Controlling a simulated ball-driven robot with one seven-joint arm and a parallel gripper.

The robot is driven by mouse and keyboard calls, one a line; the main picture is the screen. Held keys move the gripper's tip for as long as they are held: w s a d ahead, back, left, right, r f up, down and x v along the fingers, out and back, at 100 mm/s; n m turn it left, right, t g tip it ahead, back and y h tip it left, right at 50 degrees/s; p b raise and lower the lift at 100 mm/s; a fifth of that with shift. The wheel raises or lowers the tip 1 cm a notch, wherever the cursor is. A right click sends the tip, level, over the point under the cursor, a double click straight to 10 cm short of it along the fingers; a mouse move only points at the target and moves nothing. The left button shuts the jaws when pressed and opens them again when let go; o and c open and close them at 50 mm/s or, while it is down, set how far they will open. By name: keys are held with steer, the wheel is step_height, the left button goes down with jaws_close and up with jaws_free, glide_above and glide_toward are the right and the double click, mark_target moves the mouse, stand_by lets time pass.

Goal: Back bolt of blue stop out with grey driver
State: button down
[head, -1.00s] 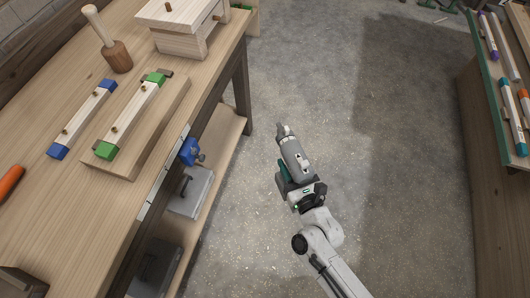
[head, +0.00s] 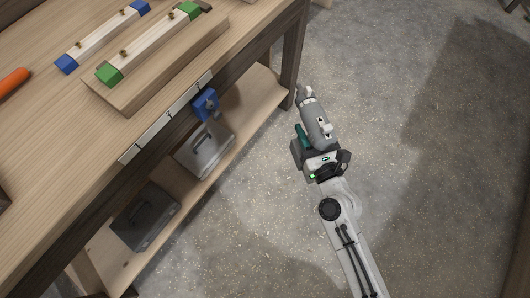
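The blue stop (head: 206,104) sits at the front edge of the wooden workbench, beside a pale marked strip (head: 165,122). A grey bolt or knob shows at its lower side; I cannot tell the front bolt from the back one. My gripper (head: 318,152) is shut on the grey driver (head: 316,122), a grey tool whose tip points up and slightly left in the head view. The driver is over the open floor, right of the bench and apart from the blue stop. The gripper partly hides the driver's lower end.
On the bench lie a blue-ended bar (head: 103,37), a green-ended bar (head: 148,45) on a wooden board, and an orange handle (head: 13,80). Grey cases (head: 205,152) and (head: 145,215) stand on the lower shelf. The bench leg (head: 292,62) is near the driver. Floor at right is clear.

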steer(key=shift+w+a+f+n+g+y+b, duration=0.25)
steer(key=shift+a+f+y+b, duration=0.25)
steer(key=shift+b, duration=0.4)
steer(key=shift+w+a+f+n+g+y+b, duration=0.2)
steer(key=shift+a+n+y+b, duration=0.3)
steer(key=shift+b, duration=0.4)
steer(key=s+a+f+n+g+y+b, duration=0.1)
steer(key=s+a+n+g+y+b, duration=0.1)
steer(key=a+b, duration=0.3)
steer(key=s+a+f+n+g+y+b, duration=0.1)
steer(key=a+f+n+g+y+b, duration=0.1)
steer(key=b, duration=0.8)
steer(key=shift+s+a+f+n+g+y, duration=0.3)
steer(key=shift+a+n+g+y, duration=0.5)
steer(key=shift+a+y, duration=0.7)
steer(key=shift+s+d+r+p, duration=0.1)
steer(key=shift+d+r+p, duration=0.15)
steer(key=shift+p, duration=0.45)
steer(key=shift+p+x, duration=0.95)
steer(key=shift+x, duration=1.95)
steer(key=shift+a+p, duration=0.3)
steer(key=shift+w+a+f, duration=0.1)
steer(key=shift+w+a, duration=0.1)
steer(key=shift+w, duration=0.15)
